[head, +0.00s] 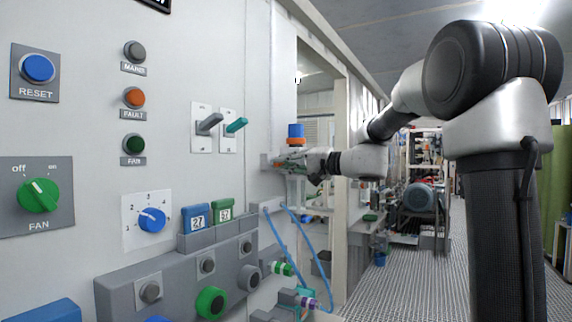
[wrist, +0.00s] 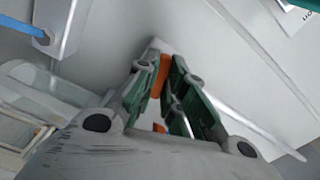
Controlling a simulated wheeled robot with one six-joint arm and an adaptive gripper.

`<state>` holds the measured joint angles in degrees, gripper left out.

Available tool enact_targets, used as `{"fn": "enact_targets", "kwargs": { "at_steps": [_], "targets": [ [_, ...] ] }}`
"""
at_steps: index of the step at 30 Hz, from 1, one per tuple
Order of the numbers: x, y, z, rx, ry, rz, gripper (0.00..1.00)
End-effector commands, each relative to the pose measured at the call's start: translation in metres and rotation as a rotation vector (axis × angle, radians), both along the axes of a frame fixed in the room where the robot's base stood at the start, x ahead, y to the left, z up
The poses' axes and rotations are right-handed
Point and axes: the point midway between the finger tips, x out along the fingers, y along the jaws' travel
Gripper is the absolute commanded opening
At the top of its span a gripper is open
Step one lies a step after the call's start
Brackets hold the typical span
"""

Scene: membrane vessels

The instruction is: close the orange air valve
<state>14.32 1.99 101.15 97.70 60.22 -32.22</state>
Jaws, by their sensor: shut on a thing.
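My gripper (head: 284,162) is at the wall panel's far edge in the head view, reaching in from the right. In the wrist view the green-padded fingers of my gripper (wrist: 167,85) are closed on an orange handle (wrist: 159,76), which I take to be the orange air valve. The handle shows as a narrow orange strip between the fingers. A small orange bit also shows lower down between them. The fingers hide most of the valve, so its angle is hard to tell. In the head view the fingers and wrist cover it.
A blue-topped piece with an orange band (head: 296,131) stands just above my gripper. Blue hoses (head: 281,245) hang below it. Teal and grey levers (head: 236,125) and a grey control box (head: 180,275) are to the left. The grated aisle (head: 405,285) at right is clear.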

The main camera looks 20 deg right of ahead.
Motion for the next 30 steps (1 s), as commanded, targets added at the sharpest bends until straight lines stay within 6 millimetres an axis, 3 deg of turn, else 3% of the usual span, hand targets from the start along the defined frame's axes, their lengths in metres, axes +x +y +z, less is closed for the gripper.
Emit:
{"fn": "enact_targets", "kwargs": {
  "at_steps": [13,30],
  "targets": [
    [-0.0001,-0.0002,-0.0004,0.183,0.186,-0.001,0.0],
    [0.0001,-0.0003,-0.0005,0.221,0.224,-0.001,0.0]
  ]
}}
